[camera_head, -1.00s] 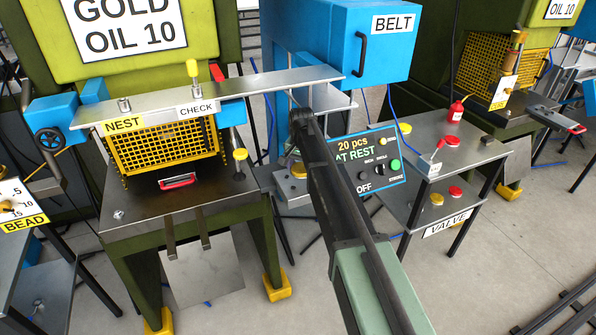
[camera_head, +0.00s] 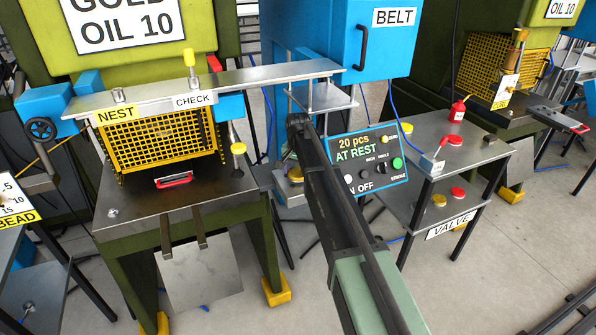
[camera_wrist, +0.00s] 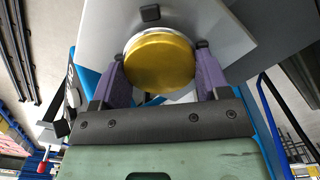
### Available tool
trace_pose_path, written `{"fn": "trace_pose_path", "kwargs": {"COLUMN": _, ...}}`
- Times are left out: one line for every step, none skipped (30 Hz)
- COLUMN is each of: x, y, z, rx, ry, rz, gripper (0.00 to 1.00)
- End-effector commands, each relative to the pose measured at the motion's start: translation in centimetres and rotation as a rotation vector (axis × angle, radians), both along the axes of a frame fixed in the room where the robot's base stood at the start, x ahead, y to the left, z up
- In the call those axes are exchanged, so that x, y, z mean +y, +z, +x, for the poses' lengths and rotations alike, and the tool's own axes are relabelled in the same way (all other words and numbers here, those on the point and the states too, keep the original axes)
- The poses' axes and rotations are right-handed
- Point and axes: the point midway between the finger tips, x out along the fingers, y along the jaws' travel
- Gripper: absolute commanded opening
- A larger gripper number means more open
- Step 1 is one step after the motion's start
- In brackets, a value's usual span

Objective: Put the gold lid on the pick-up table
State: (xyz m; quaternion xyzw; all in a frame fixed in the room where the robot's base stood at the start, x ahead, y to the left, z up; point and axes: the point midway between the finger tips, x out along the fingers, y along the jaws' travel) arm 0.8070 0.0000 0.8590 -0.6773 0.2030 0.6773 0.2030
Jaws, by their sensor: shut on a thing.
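The gold lid (camera_wrist: 160,62) is a round, shiny disc seen nearly face-on in the wrist view. My gripper (camera_wrist: 161,78) is shut on it, with one purple finger at each side of its rim. A pale grey plate with small black blocks (camera_wrist: 150,13) lies behind the lid. I cannot tell whether the lid touches that plate. No label reads pick-up table, so I cannot tell which surface that is.
A press with a yellow guard (camera_head: 160,140) stands left, under a long metal rail (camera_head: 225,80). A control panel (camera_head: 366,160) reads "20 pcs AT REST". A two-level grey table (camera_head: 470,150) with red and yellow round pieces stands right. Open floor lies at lower right.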

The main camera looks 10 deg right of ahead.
Motion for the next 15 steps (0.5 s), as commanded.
{"fn": "trace_pose_path", "kwargs": {"x": 0.00, "y": -0.33, "z": 0.00, "rx": 0.000, "ry": 0.000, "rz": 0.000, "gripper": 0.43}}
{"fn": "trace_pose_path", "kwargs": {"x": 0.00, "y": -0.42, "z": 0.00, "rx": 0.000, "ry": 0.000, "rz": 0.000, "gripper": 0.43}}
{"fn": "trace_pose_path", "kwargs": {"x": 0.00, "y": -0.45, "z": 0.00, "rx": 0.000, "ry": 0.000, "rz": 0.000, "gripper": 0.43}}
{"fn": "trace_pose_path", "kwargs": {"x": 0.00, "y": -0.39, "z": 0.00, "rx": 0.000, "ry": 0.000, "rz": 0.000, "gripper": 0.43}}
{"fn": "trace_pose_path", "kwargs": {"x": 0.00, "y": -0.33, "z": 0.00, "rx": 0.000, "ry": 0.000, "rz": 0.000, "gripper": 0.43}}
{"fn": "trace_pose_path", "kwargs": {"x": 0.00, "y": -0.32, "z": 0.00, "rx": 0.000, "ry": 0.000, "rz": 0.000, "gripper": 0.72}}
{"fn": "trace_pose_path", "kwargs": {"x": 0.00, "y": -0.31, "z": 0.00, "rx": 0.000, "ry": 0.000, "rz": 0.000, "gripper": 0.77}}
{"fn": "trace_pose_path", "kwargs": {"x": 0.00, "y": -0.31, "z": 0.00, "rx": 0.000, "ry": 0.000, "rz": 0.000, "gripper": 0.81}}
{"fn": "trace_pose_path", "kwargs": {"x": 0.00, "y": -0.31, "z": 0.00, "rx": 0.000, "ry": 0.000, "rz": 0.000, "gripper": 0.87}}
{"fn": "trace_pose_path", "kwargs": {"x": 0.00, "y": -0.31, "z": 0.00, "rx": 0.000, "ry": 0.000, "rz": 0.000, "gripper": 0.92}}
{"fn": "trace_pose_path", "kwargs": {"x": 0.00, "y": -0.31, "z": 0.00, "rx": 0.000, "ry": 0.000, "rz": 0.000, "gripper": 0.94}}
{"fn": "trace_pose_path", "kwargs": {"x": 0.00, "y": -0.31, "z": 0.00, "rx": 0.000, "ry": 0.000, "rz": 0.000, "gripper": 0.94}}
{"fn": "trace_pose_path", "kwargs": {"x": 0.00, "y": -0.31, "z": 0.00, "rx": 0.000, "ry": 0.000, "rz": 0.000, "gripper": 0.94}}
{"fn": "trace_pose_path", "kwargs": {"x": 0.00, "y": -0.31, "z": 0.00, "rx": 0.000, "ry": 0.000, "rz": 0.000, "gripper": 0.94}}
{"fn": "trace_pose_path", "kwargs": {"x": 0.00, "y": -0.31, "z": 0.00, "rx": 0.000, "ry": 0.000, "rz": 0.000, "gripper": 0.94}}
